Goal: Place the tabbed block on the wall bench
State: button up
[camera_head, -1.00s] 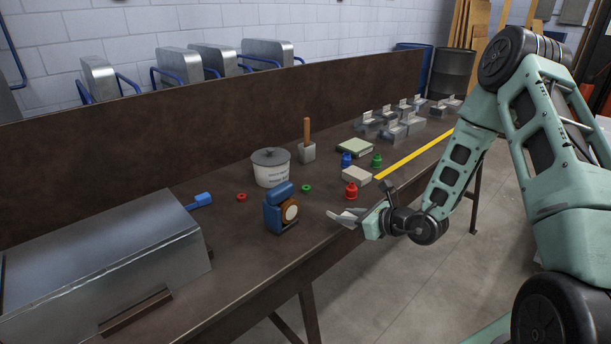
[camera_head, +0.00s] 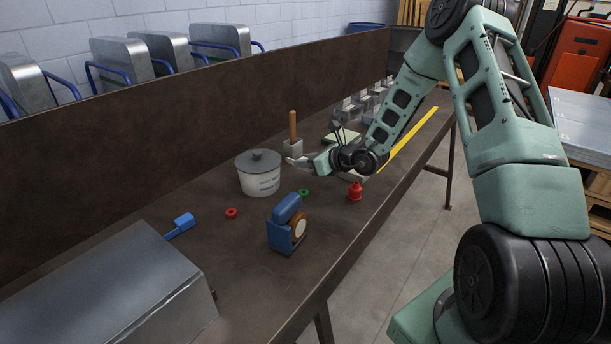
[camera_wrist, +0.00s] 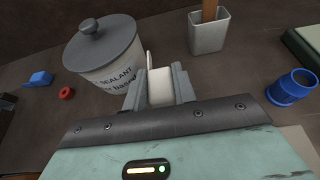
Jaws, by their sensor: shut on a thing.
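My gripper (camera_wrist: 158,88) is shut on a small pale grey block (camera_wrist: 160,90) with a thin upright tab, seen in the wrist view. In the head view my gripper (camera_head: 300,162) is over the brown wall bench (camera_head: 250,250), near the sealant pot and the wooden-handled tool; the block is hard to make out there. Several similar grey tabbed blocks (camera_head: 350,108) stand at the bench's far end, partly hidden by my arm.
The front-middle bench top is clear.

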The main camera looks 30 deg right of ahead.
aim_at(306, 184)
jog(key=shift+f, duration=2.55)
jog(key=shift+f, duration=0.1)
jog(key=shift+f, duration=0.15)
jog(key=o, duration=1)
